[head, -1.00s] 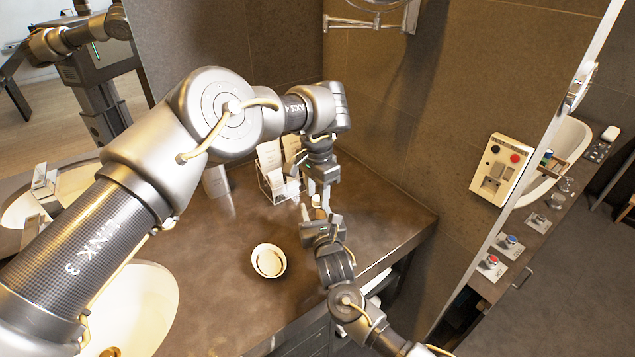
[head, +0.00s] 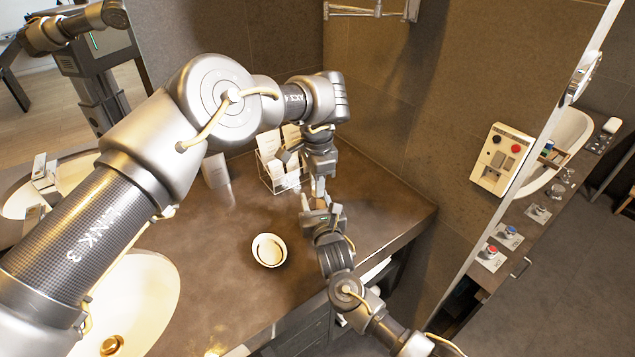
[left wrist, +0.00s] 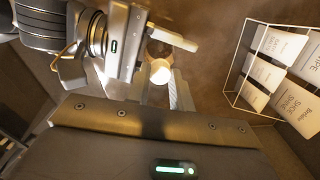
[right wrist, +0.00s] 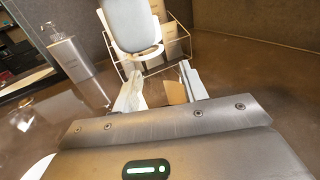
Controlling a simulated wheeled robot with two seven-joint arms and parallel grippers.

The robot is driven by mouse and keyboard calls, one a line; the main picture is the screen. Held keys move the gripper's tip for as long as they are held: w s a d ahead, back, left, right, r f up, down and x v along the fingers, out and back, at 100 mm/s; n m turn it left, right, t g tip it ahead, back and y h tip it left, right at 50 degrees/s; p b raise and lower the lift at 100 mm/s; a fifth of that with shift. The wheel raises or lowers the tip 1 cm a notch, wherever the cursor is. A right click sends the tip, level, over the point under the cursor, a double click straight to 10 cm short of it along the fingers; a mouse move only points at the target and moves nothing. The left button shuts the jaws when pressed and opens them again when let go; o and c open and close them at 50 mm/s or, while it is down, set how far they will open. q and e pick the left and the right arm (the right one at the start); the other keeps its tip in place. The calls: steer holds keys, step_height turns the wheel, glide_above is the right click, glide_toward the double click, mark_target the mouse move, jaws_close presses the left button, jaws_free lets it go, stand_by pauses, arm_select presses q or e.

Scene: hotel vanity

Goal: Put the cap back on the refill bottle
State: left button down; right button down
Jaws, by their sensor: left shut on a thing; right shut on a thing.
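My left gripper (head: 319,186) points down above the counter, close over my right gripper (head: 318,208), and both are shut on things. In the left wrist view, a bright white round piece, apparently the cap (left wrist: 160,72), lies between the left fingers. In the right wrist view, a tan piece, apparently the refill bottle (right wrist: 176,92), shows between the right fingers, its lower part hidden by the gripper body. I cannot tell whether cap and bottle touch.
A wire rack (head: 274,178) with white packets stands just behind the grippers. A round cream bowl (head: 269,250) sits at the front left, and a sink (head: 135,300) further left. A pump bottle (right wrist: 65,52) stands in the right wrist view. The counter between is clear.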

arm_select(q)
steer(key=m, duration=0.5)
steer(key=shift+m, duration=0.3)
arm_select(e)
steer(key=shift+f, duration=0.1)
arm_select(q)
steer(key=m, duration=0.3)
steer(key=shift+f, duration=0.1)
steer(key=m, duration=0.4)
steer(key=shift+d+m, duration=0.1)
steer(key=shift+m, duration=0.3)
steer(key=m, duration=0.2)
steer(key=shift+m, duration=0.4)
steer(key=m, duration=1.4)
steer(key=shift+s+f+m, duration=0.1)
steer(key=shift+m, duration=0.2)
steer(key=c, duration=1.2)
jaws_free()
steer(key=shift+c, duration=0.2)
